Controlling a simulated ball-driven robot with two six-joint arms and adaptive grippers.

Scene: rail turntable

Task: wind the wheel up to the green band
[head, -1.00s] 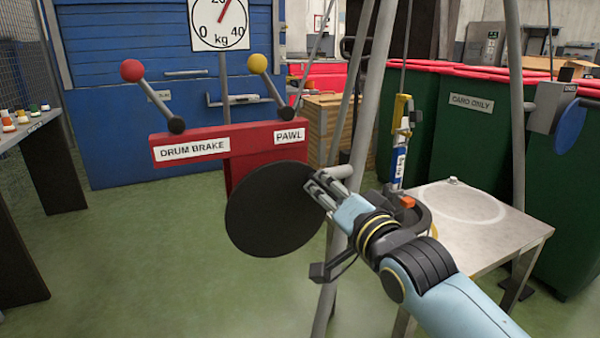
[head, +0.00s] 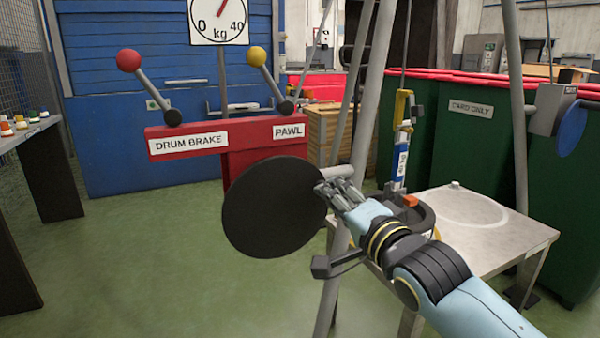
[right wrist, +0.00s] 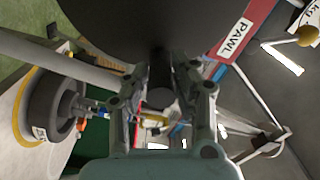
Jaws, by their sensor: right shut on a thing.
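A large black crank disc (head: 272,208) faces me in the middle of the head view. My right gripper (head: 338,190) is at its right edge, shut on the crank handle (head: 330,173). In the right wrist view the fingers (right wrist: 163,88) close around the dark handle end (right wrist: 160,98). The dark wheel (head: 425,213) is at the small table, mostly hidden behind my right wrist. I cannot make out a green band. My left gripper is not in view.
A red beam carries the red-knobbed DRUM BRAKE lever (head: 128,60) and yellow-knobbed PAWL lever (head: 256,56). A kg dial (head: 218,20) is behind. Grey frame legs (head: 368,90) stand close to my arm. The metal table (head: 505,238) and green bins (head: 475,140) are right.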

